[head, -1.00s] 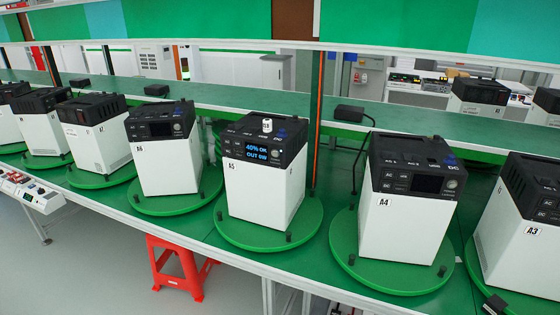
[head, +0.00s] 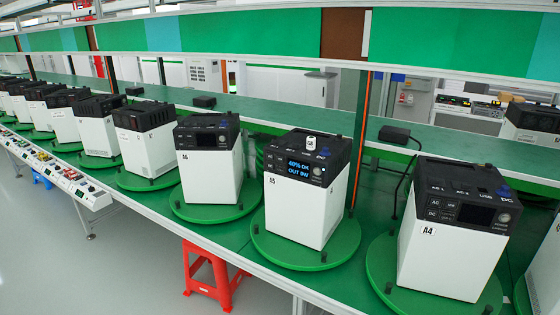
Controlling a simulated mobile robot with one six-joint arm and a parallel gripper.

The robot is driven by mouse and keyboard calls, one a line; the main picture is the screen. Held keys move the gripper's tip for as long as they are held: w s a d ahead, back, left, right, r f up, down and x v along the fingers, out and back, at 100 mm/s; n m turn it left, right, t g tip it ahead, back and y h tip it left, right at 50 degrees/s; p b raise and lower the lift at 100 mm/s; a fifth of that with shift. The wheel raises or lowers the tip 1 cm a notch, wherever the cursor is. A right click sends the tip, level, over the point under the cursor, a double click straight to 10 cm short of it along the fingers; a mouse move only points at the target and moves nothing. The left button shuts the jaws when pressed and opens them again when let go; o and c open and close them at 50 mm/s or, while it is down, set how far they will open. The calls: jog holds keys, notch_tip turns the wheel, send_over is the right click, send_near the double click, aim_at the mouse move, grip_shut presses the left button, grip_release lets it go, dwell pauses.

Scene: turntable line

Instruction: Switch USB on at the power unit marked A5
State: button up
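The power unit marked A5 (head: 298,215) stands upright on a green turntable (head: 278,257), right of the middle in the head view. It has a white body and a black top. Its front screen (head: 298,170) is lit in blue and reads about "40% OK, OUT 0W". Small buttons (head: 271,168) sit left of the screen, but their labels are too small to read surely here. A small white block (head: 310,142) with dark marking stands on its top. My gripper is not in view.
Unit A4 (head: 440,255) stands to the right and A6 (head: 210,183) to the left, each on a turntable with a dark screen. More units line the green bench leftward. A red stool (head: 212,270) stands below the bench. A shelf (head: 300,75) crosses above.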

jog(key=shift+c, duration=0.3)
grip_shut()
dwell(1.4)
